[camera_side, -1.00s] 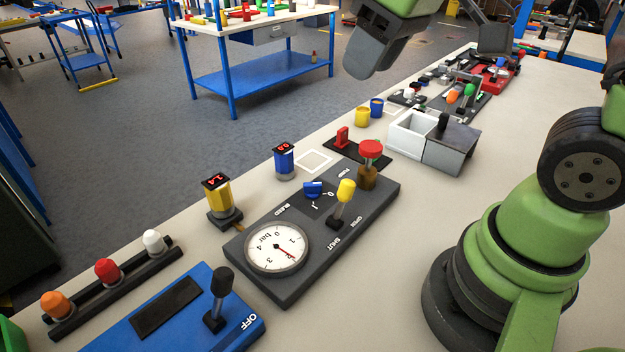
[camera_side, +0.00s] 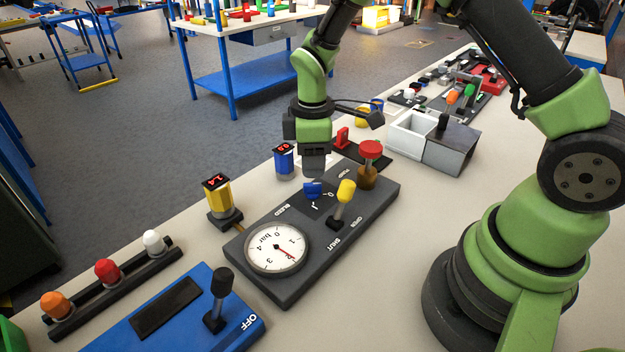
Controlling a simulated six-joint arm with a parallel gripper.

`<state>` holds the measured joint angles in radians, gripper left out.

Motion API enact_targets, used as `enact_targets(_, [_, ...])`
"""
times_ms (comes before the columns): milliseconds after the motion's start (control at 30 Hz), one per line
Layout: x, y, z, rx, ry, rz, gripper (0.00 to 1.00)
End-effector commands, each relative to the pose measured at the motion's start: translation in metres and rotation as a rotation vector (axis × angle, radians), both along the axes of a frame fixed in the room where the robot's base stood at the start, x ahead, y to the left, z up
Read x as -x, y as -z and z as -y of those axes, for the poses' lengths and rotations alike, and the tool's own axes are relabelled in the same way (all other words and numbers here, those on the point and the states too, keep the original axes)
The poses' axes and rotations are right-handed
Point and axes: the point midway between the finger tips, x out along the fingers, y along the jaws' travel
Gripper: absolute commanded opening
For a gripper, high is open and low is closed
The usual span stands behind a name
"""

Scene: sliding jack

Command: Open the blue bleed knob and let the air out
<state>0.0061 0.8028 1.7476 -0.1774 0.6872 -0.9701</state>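The blue bleed knob (camera_side: 312,189) sits on the dark grey panel (camera_side: 290,284), beside the printed word BLEED and the marks 0 and 1. My gripper (camera_side: 314,172) points down just above and behind the knob. Its fingers look dark and blocky, and I cannot tell whether they are apart or whether they touch the knob. The round pressure gauge (camera_side: 276,248) on the panel has a red needle between 1 and 3, at the lower right. A yellow-topped lever (camera_side: 344,196) stands on the panel by OPEN and SHUT.
A red knob on a brown post (camera_side: 370,157) stands at the panel's far end. A yellow display (camera_side: 217,194) reads 1.4, and a blue display (camera_side: 284,160) is close left of my gripper. A blue box with a black lever (camera_side: 219,296) is in front.

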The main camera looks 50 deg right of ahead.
Motion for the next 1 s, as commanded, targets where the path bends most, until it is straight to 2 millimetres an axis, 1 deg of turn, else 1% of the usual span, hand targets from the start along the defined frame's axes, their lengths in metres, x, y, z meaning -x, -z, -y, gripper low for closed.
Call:
enact_targets(33, [0.001,0.011,0.000,-0.001,0.001,-0.006,0.39])
enact_targets(100, [0.001,0.023,0.000,0.000,-0.001,-0.004,0.39])
enact_targets(200, [0.001,0.038,0.000,-0.001,0.002,-0.004,0.39])
enact_targets(300, [0.000,0.047,0.000,0.000,0.002,-0.001,0.39])
enact_targets(433, [0.000,0.052,0.000,-0.001,0.001,0.001,0.39])
enact_targets(667, [0.000,0.053,0.000,0.000,0.002,0.001,0.39])
enact_targets(767, [0.000,0.053,0.000,0.000,0.002,0.001,0.19])
enact_targets(800, [0.000,0.053,0.000,0.000,0.002,0.001,0.10])
enact_targets(833, [0.000,0.053,0.000,0.000,0.002,0.001,0.03])
enact_targets(867, [0.000,0.052,0.000,0.000,0.002,0.001,0.00])
enact_targets(1000, [0.000,0.052,0.000,0.000,0.002,0.001,0.00])
